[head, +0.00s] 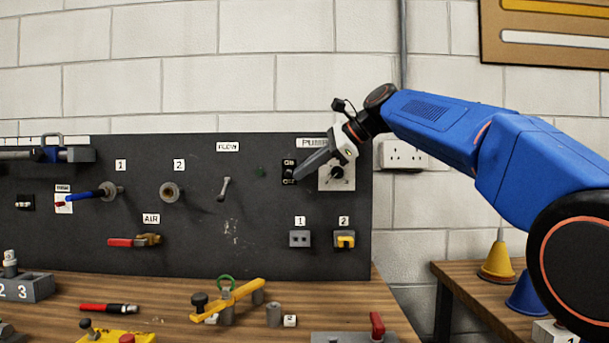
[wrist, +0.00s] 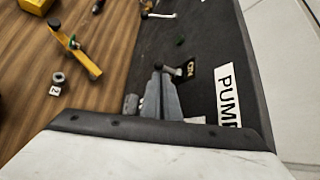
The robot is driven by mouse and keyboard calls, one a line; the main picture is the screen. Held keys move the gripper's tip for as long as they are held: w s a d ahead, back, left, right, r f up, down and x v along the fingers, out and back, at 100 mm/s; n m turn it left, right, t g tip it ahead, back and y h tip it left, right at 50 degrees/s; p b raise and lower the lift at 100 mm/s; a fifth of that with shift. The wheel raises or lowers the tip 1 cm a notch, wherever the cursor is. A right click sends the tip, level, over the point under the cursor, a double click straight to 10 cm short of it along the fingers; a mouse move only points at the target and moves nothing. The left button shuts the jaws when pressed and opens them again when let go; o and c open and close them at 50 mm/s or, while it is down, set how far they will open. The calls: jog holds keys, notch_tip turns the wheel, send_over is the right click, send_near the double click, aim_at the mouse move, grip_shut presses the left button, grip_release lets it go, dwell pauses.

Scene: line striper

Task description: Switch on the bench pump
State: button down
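The bench pump switch (head: 288,170) is a small black plate marked ON at the top and OFF at the bottom, on the dark panel under the PUMP label (head: 313,142). It also shows in the wrist view, with its lever (wrist: 174,71) just beyond my fingertips. My gripper (head: 298,177) reaches in from the right, its fingers pointing left at the switch's lower part. In the wrist view the gripper's fingers (wrist: 160,72) look closed together with nothing between them. I cannot tell whether they touch the lever, or which way it is set. A dark green lamp (head: 260,171) sits left of the switch.
A pale plate with a dark knob (head: 337,172) is right of the switch, partly behind my gripper. A FLOW lever (head: 224,188) hangs to the left. Sockets (head: 300,239) are below. The bench (head: 180,295) holds a yellow-handled clamp (head: 235,297) and other parts.

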jog(key=shift+w+a+r, duration=0.1)
jog(key=shift+r, duration=0.35)
dwell(1.4)
jog(key=shift+r, duration=0.75)
jog(key=v, duration=1.7)
jog(key=shift+d, duration=0.2)
